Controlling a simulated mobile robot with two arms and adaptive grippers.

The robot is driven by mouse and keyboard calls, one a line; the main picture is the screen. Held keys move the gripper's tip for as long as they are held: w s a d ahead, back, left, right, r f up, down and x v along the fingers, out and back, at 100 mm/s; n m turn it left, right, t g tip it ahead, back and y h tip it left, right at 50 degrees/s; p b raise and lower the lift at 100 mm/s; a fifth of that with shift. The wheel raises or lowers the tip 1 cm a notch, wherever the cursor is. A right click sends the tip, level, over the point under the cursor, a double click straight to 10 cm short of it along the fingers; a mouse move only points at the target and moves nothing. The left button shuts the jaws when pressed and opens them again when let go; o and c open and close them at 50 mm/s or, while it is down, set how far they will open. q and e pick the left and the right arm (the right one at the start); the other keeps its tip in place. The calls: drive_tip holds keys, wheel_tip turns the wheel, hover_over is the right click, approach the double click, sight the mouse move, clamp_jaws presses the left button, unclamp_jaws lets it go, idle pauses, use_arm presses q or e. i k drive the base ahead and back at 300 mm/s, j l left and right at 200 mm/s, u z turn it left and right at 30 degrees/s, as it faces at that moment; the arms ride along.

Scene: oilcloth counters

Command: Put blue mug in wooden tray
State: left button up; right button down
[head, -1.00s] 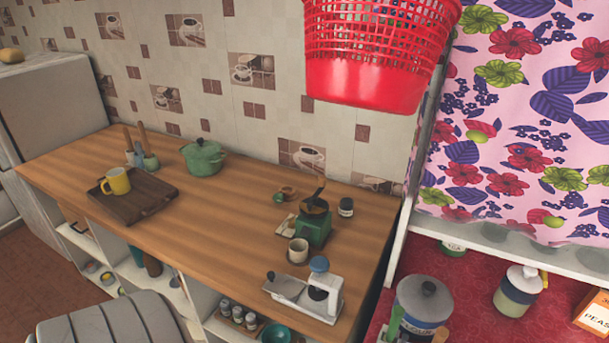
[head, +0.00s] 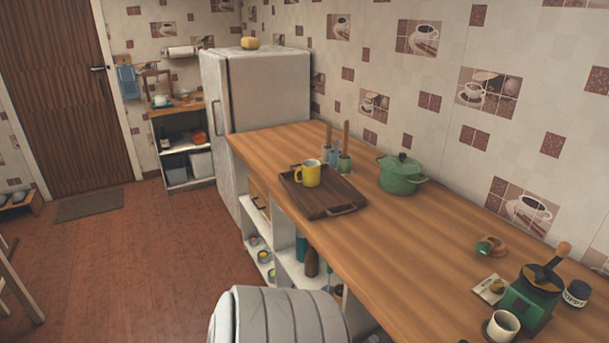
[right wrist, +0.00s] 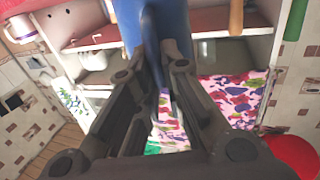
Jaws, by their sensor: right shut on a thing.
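The wooden tray (head: 337,203) lies on the wooden counter in the head view, with a yellow mug (head: 311,174) standing on its far left part. The rest of the tray is bare. In the right wrist view my right gripper (right wrist: 160,65) is shut on a blue thing, which I take for the blue mug (right wrist: 150,22). Only part of the mug shows at the top edge, partly behind the fingers. Neither my right gripper nor the blue mug shows in the head view. My left gripper is in neither view.
A green pot (head: 402,175) stands right of the tray, and a utensil holder (head: 343,162) behind it. A green coffee grinder (head: 531,300) and a cup (head: 502,326) are nearer. A fridge (head: 262,95) borders the counter's far end. Open floor lies left.

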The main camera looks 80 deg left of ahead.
sight(325, 200)
drive_tip(key=k+j+u, duration=0.15)
drive_tip(key=j, duration=1.55)
drive_tip(key=j+u, duration=0.2)
drive_tip(key=j, duration=1.5)
drive_tip(key=j+u, duration=0.15)
drive_tip(key=j, duration=1.6)
